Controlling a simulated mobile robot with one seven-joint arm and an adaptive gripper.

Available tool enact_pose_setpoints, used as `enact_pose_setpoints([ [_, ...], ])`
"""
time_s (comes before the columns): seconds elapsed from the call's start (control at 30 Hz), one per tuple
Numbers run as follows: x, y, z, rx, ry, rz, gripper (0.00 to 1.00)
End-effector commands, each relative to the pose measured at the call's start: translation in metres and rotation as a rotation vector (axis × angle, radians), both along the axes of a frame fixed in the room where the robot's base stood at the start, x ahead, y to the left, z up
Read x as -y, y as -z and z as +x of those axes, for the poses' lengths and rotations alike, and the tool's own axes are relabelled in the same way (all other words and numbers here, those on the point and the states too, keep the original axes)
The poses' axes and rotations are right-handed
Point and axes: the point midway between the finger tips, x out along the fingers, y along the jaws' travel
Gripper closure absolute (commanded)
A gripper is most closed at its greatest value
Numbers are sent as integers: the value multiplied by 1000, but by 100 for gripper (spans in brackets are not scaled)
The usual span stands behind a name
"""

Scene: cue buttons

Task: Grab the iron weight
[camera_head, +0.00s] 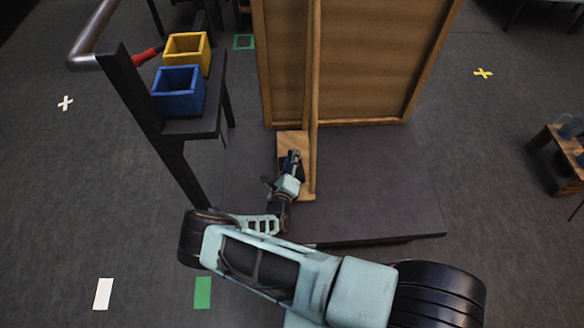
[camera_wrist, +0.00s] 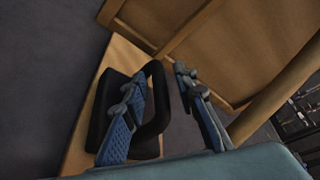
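The black iron weight (camera_wrist: 161,105) with a loop-shaped handle sits on a small wooden platform (camera_head: 292,140), which also shows in the wrist view (camera_wrist: 82,125). My gripper (camera_wrist: 157,85) is open at the weight. In the wrist view, one blue-padded finger overlaps the loop opening and the other is to the right of the handle. The handle's right bar lies between them, with a visible gap to the right finger. In the head view my gripper (camera_head: 293,160) is over the platform and mostly hides the weight. Contact with the left finger cannot be told.
A tall wooden panel (camera_head: 360,60) with an upright post (camera_head: 314,90) stands right beside the platform. At left, a dark stand (camera_head: 190,127) holds a blue box (camera_head: 178,92) and a yellow box (camera_head: 187,50). The dark base (camera_head: 385,190) to the right is clear.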

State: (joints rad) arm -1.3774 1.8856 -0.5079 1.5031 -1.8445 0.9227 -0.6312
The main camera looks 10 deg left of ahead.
Motion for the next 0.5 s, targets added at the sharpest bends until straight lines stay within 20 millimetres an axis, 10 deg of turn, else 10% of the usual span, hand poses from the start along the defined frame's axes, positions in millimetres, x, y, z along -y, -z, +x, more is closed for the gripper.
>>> enact_pose_setpoints([
  [0.2, 0, 0, 0, 0, 0, 0, 100],
  [0.5, 0, 0, 0, 1, 1, 0, 100],
])
